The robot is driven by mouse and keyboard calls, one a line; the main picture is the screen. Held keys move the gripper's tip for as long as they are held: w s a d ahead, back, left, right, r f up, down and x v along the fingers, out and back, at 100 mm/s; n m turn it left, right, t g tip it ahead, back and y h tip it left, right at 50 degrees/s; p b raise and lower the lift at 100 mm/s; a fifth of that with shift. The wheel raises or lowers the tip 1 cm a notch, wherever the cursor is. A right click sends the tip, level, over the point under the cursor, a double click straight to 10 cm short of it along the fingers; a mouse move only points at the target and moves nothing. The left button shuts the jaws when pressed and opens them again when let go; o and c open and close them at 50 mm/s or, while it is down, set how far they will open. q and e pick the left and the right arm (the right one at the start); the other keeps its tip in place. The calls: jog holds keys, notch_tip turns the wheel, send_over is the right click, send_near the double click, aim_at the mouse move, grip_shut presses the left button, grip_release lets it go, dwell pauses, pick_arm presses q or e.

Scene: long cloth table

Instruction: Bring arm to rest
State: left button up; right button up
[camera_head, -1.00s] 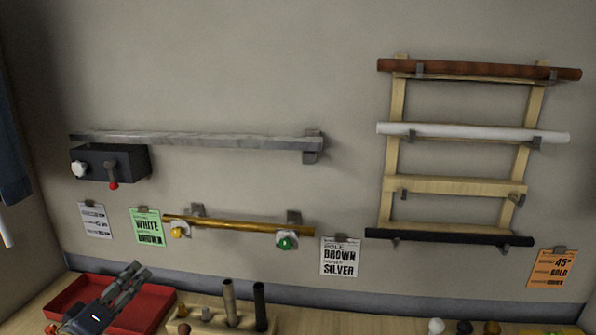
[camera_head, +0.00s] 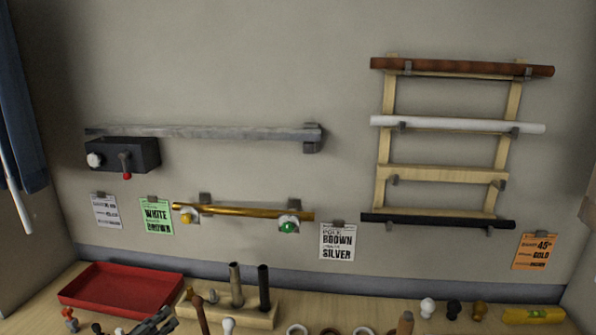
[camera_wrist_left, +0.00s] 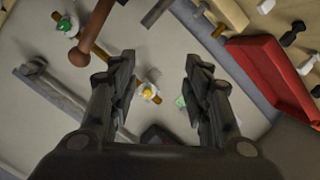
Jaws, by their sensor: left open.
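My left gripper (camera_head: 156,322) shows at the bottom edge of the head view, low over the table in front of the red tray (camera_head: 95,288). In the left wrist view my left gripper (camera_wrist_left: 160,88) has its two fingers well apart, with nothing held between them. A brown rod with a rounded end (camera_wrist_left: 84,52) shows just left of the fingers in that view; it looks apart from them. My right gripper is not seen in either view.
A wooden holder (camera_head: 258,314) with upright pegs stands near the gripper. Loose knobs and rings lie along the table's front. On the wall are a gold pole (camera_head: 245,211), a grey rail (camera_head: 210,132), a grey box (camera_head: 135,154) and a wooden rack (camera_head: 440,172) with poles.

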pick_arm(q)
jog(key=s+d+f+m+g, duration=0.2)
jog(key=s+d+f+g, duration=0.15)
jog(key=s+f, duration=0.4)
jog(key=s+d+f+m+g, duration=0.3)
jog(key=s+d+f, duration=0.25)
jog(key=s, duration=0.25)
jog(key=s+f+m+g+y, duration=0.25)
jog(key=s+g, duration=0.25)
jog(key=s, duration=1)
notch_tip(320, 180, down, 31)
jog(key=s+b, duration=0.1)
jog(key=b, duration=0.4)
jog(key=s+a+f+g+b, duration=0.1)
jog(key=s+f+b, duration=0.1)
jog(key=s+f, duration=0.6)
jog(key=s+a+f+g+b, duration=0.1)
jog(key=s+f, duration=0.8)
jog(key=f, duration=0.4)
jog(key=shift+a+y+b, duration=0.25)
jog(key=shift+y+b, duration=0.1)
jog(key=shift+y, duration=0.1)
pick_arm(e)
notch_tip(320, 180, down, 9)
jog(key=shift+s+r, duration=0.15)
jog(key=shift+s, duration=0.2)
pick_arm(q)
jog(key=shift+s+f, duration=0.1)
